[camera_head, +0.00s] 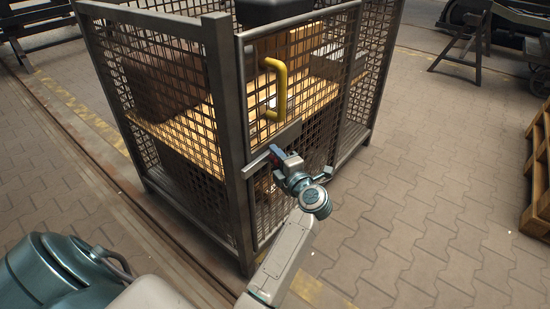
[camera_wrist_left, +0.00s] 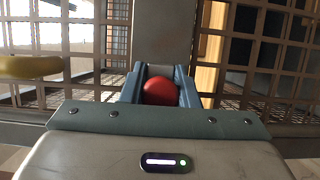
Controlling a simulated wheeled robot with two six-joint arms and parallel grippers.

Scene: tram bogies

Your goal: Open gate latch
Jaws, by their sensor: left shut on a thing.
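The gate (camera_head: 300,110) is a mesh panel in a dark metal frame on the front of a cage, and it stands closed against the corner post (camera_head: 228,140). A yellow handle (camera_head: 277,88) is fixed to it; part of the handle also shows at the left of the left wrist view (camera_wrist_left: 30,67). The latch (camera_head: 262,157) is a grey bar below the handle, with a red knob (camera_wrist_left: 160,91). My left gripper (camera_head: 280,157) is at the latch. In the left wrist view its blue fingers (camera_wrist_left: 160,88) are shut around the red knob. My right gripper is not in view.
Inside the cage is a wooden shelf (camera_head: 185,132) with a brown box (camera_head: 160,88) and a grey box (camera_head: 335,65). A wooden pallet (camera_head: 538,180) stands at the right edge. The paved floor (camera_head: 420,190) right of the cage is clear.

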